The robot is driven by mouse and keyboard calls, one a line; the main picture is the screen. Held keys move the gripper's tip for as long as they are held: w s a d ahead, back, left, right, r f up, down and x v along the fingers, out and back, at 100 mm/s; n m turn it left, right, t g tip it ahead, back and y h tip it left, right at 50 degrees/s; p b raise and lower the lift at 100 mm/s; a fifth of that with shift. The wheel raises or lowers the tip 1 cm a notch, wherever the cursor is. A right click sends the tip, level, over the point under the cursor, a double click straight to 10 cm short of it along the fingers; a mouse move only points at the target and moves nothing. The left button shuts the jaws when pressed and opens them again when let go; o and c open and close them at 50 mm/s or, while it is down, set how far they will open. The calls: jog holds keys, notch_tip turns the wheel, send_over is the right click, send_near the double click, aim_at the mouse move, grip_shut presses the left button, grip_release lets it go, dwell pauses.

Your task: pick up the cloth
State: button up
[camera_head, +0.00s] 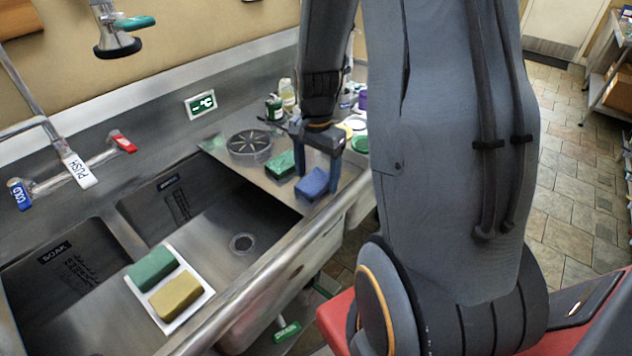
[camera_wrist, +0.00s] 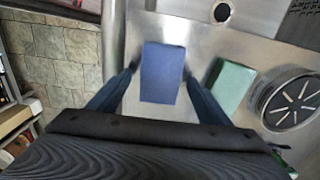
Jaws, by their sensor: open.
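A blue block-shaped piece (camera_head: 312,184), which could be the folded cloth, lies on the steel counter right of the sink. It also shows in the wrist view (camera_wrist: 163,72), in the middle. My gripper (camera_head: 317,173) is open and points down over it. In the wrist view my gripper (camera_wrist: 160,76) has one finger on each side of the blue piece, with small gaps showing. Whether the fingertips reach down to the counter is hard to tell. A green piece (camera_head: 281,164) of similar shape lies just beside it, and it also shows in the wrist view (camera_wrist: 233,86).
A round slotted drain cover (camera_head: 249,143) sits behind the green piece. Bottles (camera_head: 287,95) and small items stand farther back. A green and a yellow sponge (camera_head: 176,297) lie on a white tray (camera_head: 206,293) by the sink basins (camera_head: 80,290). The counter's front edge is close.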

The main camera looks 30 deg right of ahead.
aim_at(317, 179)
jog(key=c, duration=1.1)
jog(key=shift+r+b, duration=1.15)
jog(key=shift+r, duration=3.9)
jog(key=shift+o, duration=0.9)
jog(key=shift+c, duration=0.6)
